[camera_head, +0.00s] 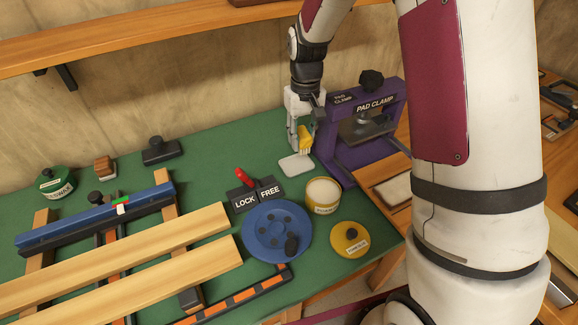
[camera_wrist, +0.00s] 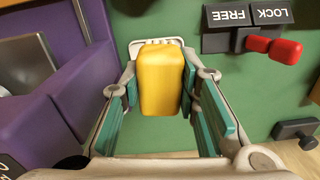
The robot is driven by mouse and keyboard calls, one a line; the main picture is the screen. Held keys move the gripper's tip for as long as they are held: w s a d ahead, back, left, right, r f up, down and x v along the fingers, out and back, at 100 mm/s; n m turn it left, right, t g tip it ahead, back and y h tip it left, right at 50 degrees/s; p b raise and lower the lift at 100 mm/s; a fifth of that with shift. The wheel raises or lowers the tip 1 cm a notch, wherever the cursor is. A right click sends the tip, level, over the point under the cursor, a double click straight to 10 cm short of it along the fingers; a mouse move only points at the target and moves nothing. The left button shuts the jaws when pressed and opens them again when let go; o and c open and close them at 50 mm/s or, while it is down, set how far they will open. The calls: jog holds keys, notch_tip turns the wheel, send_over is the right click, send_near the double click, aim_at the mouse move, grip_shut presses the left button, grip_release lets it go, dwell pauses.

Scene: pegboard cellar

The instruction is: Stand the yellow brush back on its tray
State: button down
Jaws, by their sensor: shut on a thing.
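The yellow brush (camera_head: 305,133) is between the fingers of my gripper (camera_head: 303,142), which is shut on it. In the head view its bristles point down. In the wrist view the smooth yellow brush (camera_wrist: 161,78) fills the space between the green finger pads of my gripper (camera_wrist: 160,92). The pale tray (camera_head: 296,166) lies on the green bench top just below and slightly left of the brush. In the wrist view only the far rim of the tray (camera_wrist: 155,42) shows past the brush. The brush looks to be above the tray; I cannot tell the exact gap.
The purple pad clamp (camera_head: 365,110) stands close to the right of my gripper. A LOCK/FREE switch with a red lever (camera_head: 243,177), an open yellow tin (camera_head: 323,194) and a blue disc (camera_head: 276,231) are nearer.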

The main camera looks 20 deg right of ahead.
jog(key=shift+w+a+f+b, duration=0.1)
jog(key=shift+w+f+b, duration=0.15)
jog(key=shift+w+b, duration=0.8)
jog(key=shift+n, duration=0.6)
jog(key=shift+w+f+b, duration=0.25)
jog(key=shift+f+b, duration=0.2)
jog(key=shift+f, duration=1.1)
jog(key=shift+w+f+b, duration=0.25)
jog(key=shift+f+b, duration=0.25)
jog(key=shift+f, duration=1.1)
jog(key=shift+w+f+b, duration=0.25)
jog(key=shift+f+b, duration=0.2)
jog(key=shift+f, duration=1.1)
jog(key=shift+f, duration=0.2)
jog(key=c, duration=1.3)
grip_release()
jog(key=shift+o, duration=0.4)
jog(key=shift+r, duration=0.1)
notch_tip(320, 180, up, 12)
jog(key=shift+r, duration=0.2)
